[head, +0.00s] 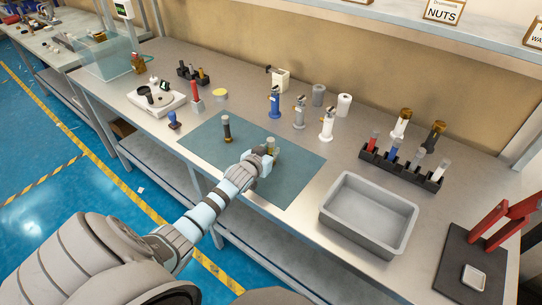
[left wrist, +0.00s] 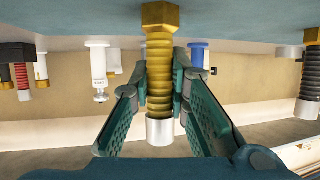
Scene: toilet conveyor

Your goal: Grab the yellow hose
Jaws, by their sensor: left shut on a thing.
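The yellow hose (left wrist: 159,82) is a short ribbed gold piece with a brass nut at one end and a silver cap at the other. In the left wrist view, which is upside down, it stands upright with its nut end at the mat. In the head view its top (head: 271,144) shows just beyond my left gripper (head: 265,158). That gripper is shut on the hose's ribbed body, with a green padded finger on each side. My right gripper is not in view.
A black hose (head: 227,129) stands on the same dark mat (head: 296,173). Blue, grey and white fittings stand behind it. A black rack (head: 401,167) of colored hoses and an empty grey bin (head: 368,218) are at right. The mat is otherwise clear.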

